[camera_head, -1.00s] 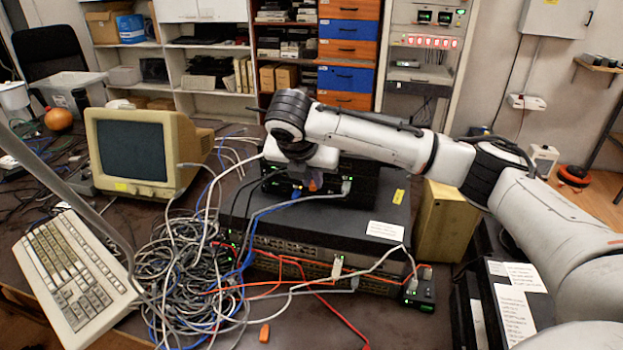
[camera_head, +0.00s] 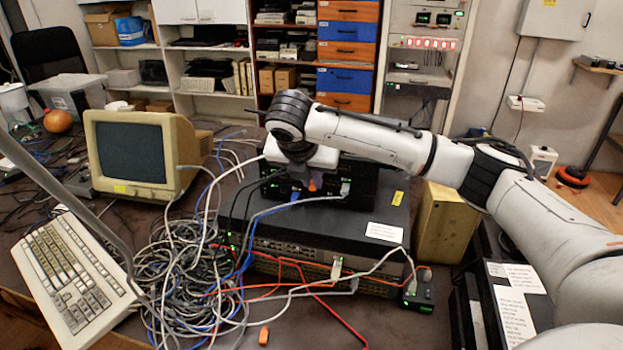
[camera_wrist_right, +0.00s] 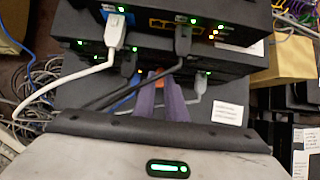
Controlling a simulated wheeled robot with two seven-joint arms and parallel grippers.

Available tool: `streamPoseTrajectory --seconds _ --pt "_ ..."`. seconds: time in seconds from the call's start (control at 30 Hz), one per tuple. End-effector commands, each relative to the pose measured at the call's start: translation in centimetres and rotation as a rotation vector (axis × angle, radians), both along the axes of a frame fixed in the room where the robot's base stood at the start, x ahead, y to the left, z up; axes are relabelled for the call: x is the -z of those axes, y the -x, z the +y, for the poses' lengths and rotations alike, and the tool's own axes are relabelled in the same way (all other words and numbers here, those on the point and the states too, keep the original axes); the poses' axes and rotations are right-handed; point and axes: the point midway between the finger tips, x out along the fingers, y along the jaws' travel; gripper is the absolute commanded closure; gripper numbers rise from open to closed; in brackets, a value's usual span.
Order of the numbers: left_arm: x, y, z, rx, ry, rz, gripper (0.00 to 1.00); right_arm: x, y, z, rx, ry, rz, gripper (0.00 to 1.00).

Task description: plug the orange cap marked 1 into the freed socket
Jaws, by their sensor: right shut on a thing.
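My right gripper (camera_head: 314,182) reaches to the front of the small stacked black network boxes (camera_head: 352,187) in the head view. Its purple-grey fingers (camera_wrist_right: 160,102) are shut on an orange cap (camera_head: 313,185). In the wrist view the cap (camera_wrist_right: 151,75) shows as a small orange patch at the fingertips, close to the lower box's front. I cannot read its mark or tell whether it touches a socket. The freed socket is hidden or cannot be told apart. Another orange cap (camera_head: 264,335) lies on the table at the front. My left gripper is out of view.
Grey, black and blue cables run beside the fingers into the boxes; a white plug (camera_wrist_right: 115,30) sits at left. A wide black switch (camera_head: 330,240) lies beneath. A cable tangle (camera_head: 185,265), keyboard (camera_head: 75,270) and monitor (camera_head: 140,150) fill the left.

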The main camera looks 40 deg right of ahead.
Motion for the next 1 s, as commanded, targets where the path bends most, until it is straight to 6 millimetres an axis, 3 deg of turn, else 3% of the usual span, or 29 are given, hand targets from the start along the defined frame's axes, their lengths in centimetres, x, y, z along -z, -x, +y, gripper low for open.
streamPoseTrajectory --seconds 0.27,0.3,0.4,0.77,1.0 --pt "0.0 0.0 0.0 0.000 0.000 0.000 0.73 0.0 -0.3 -0.3 0.000 0.000 0.000 1.00" --pt "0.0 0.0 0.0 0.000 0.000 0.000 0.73 0.0 -0.3 -0.3 -0.001 0.000 0.000 0.84" --pt "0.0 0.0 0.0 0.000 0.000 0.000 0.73 0.0 -0.3 -0.3 0.000 0.000 0.000 0.67" --pt "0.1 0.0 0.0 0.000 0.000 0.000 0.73 -0.5 -0.1 -0.1 -0.001 0.000 -0.002 0.67" --pt "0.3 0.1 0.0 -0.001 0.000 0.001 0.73 -4.0 1.3 1.7 -0.004 -0.001 -0.004 0.67"
